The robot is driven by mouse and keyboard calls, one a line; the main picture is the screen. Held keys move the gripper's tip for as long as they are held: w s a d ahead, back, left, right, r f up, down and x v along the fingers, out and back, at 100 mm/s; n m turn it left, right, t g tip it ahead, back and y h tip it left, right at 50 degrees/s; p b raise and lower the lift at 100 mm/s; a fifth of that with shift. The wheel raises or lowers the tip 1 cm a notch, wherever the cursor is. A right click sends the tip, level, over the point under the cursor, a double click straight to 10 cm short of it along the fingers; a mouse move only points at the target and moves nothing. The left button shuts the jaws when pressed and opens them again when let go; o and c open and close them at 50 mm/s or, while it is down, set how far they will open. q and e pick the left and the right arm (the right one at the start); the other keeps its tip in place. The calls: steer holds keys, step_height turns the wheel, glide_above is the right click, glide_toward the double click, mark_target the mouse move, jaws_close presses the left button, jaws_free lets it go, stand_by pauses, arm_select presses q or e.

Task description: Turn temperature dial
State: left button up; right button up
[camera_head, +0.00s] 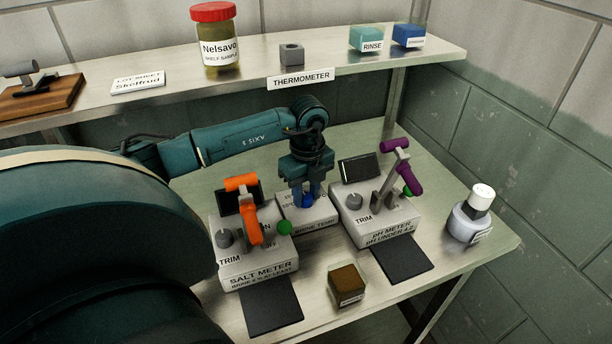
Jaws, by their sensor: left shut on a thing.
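The brine temp unit (314,221) is a small white box on the lower bench, between two meters. My left arm reaches in from the left, and its teal left gripper (307,196) points down over this box. The gripper is shut on a small blue dial (306,202) on the box's top. The fingers and palm hide part of the dial and of the box's label. My right gripper is not in view.
The salt meter (258,268) with an orange lever (243,205) stands left, the pH meter (382,222) with a purple lever (400,172) right. A brown cube (347,283) and a bottle (470,216) sit nearby. A shelf (240,85) with a jar (217,40) runs behind.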

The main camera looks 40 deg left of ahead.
mark_target(306, 195)
arm_select(q)
steer(key=n+p, duration=0.1)
steer(key=n, duration=0.5)
steer(key=shift+a+r+n, duration=0.1)
steer(key=shift+r+n, duration=0.05)
steer(key=shift+n, duration=0.15)
stand_by(0.4)
steer(key=o, duration=1)
step_height(306, 195, up, 7)
steer(key=shift+w+f+b, duration=0.1)
steer(key=shift+f+b, duration=0.1)
steer(key=shift+b, duration=0.1)
steer(key=shift+r, duration=0.4)
